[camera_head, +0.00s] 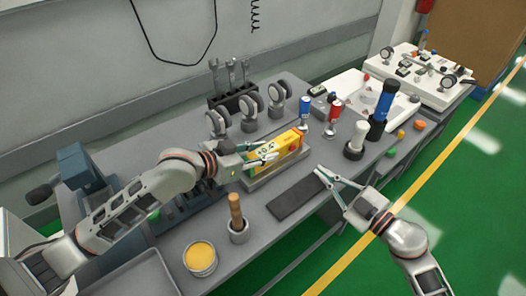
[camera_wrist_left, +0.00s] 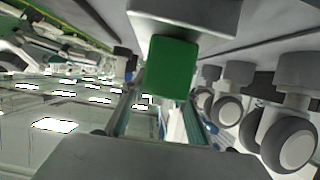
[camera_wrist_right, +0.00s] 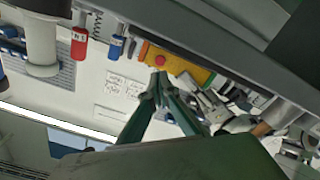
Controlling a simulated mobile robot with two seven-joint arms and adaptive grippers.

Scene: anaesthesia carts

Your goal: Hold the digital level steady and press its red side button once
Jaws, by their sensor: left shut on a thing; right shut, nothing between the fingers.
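The digital level (camera_head: 286,142) is a yellow box with a green-and-white face, sitting on a grey stand on the bench in the head view. My left gripper (camera_head: 272,152) is shut on it from the left. The left wrist view shows a green end face (camera_wrist_left: 172,68) by the fingers; I cannot tell which part it is. The red side button (camera_wrist_right: 160,60) shows on the yellow level in the right wrist view. My right gripper (camera_head: 321,172) is shut and empty, to the right of and in front of the level; its tips look apart from the button.
A dark mat (camera_head: 296,198) lies in front of the level. Casters (camera_head: 248,110) stand at the back. A pot with a wooden handle (camera_head: 236,212) and a yellow-filled tin (camera_head: 200,257) stand nearer.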

